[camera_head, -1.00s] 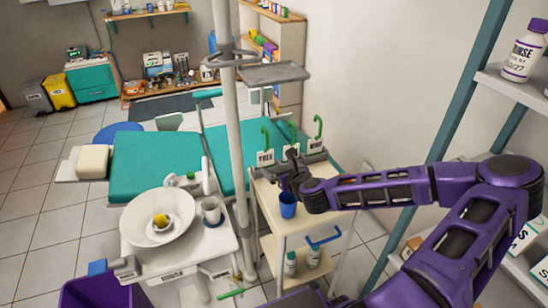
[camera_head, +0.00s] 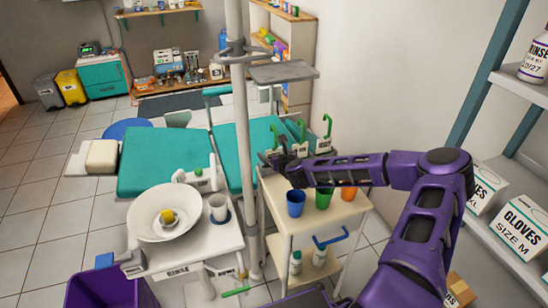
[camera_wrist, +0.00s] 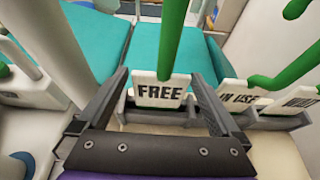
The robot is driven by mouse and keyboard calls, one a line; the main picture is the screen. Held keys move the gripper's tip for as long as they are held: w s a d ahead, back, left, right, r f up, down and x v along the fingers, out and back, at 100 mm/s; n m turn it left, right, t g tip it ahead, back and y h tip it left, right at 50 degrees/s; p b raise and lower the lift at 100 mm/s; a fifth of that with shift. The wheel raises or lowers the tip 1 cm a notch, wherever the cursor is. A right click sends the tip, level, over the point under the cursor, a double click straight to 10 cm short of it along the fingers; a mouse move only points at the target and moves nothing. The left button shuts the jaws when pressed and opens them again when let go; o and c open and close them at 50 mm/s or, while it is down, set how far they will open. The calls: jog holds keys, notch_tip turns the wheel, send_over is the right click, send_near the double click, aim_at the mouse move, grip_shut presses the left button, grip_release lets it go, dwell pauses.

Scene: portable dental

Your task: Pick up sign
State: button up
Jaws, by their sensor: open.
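A white sign marked FREE (camera_wrist: 160,92) with a green hooked handle stands upright in a grey holder, centred in the wrist view. My gripper (camera_wrist: 160,76) is open, with one finger on each side of this sign; I cannot tell whether they touch it. In the head view my gripper (camera_head: 277,160) is at the left end of the sign row and hides most of the FREE sign, whose green hook (camera_head: 273,133) shows above. The IN USE sign (camera_wrist: 238,96) stands just right of the right finger. A third sign (camera_wrist: 300,100), its word unclear, stands farther right.
The signs stand at the back of a cream cart (camera_head: 300,232). A blue cup (camera_head: 295,204), a green cup (camera_head: 324,198) and an orange cup (camera_head: 348,193) stand nearer. A white pole (camera_head: 242,150) rises close left of the cart. Shelves with glove boxes (camera_head: 520,232) are at right.

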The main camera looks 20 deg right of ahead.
aim_at(273, 128)
jog(key=x, duration=0.3)
jog(key=shift+w, duration=0.1)
jog(key=c, duration=1.2)
jog(key=shift+c, duration=0.2)
notch_tip(273, 128, up, 10)
jog(key=shift+p, duration=0.45)
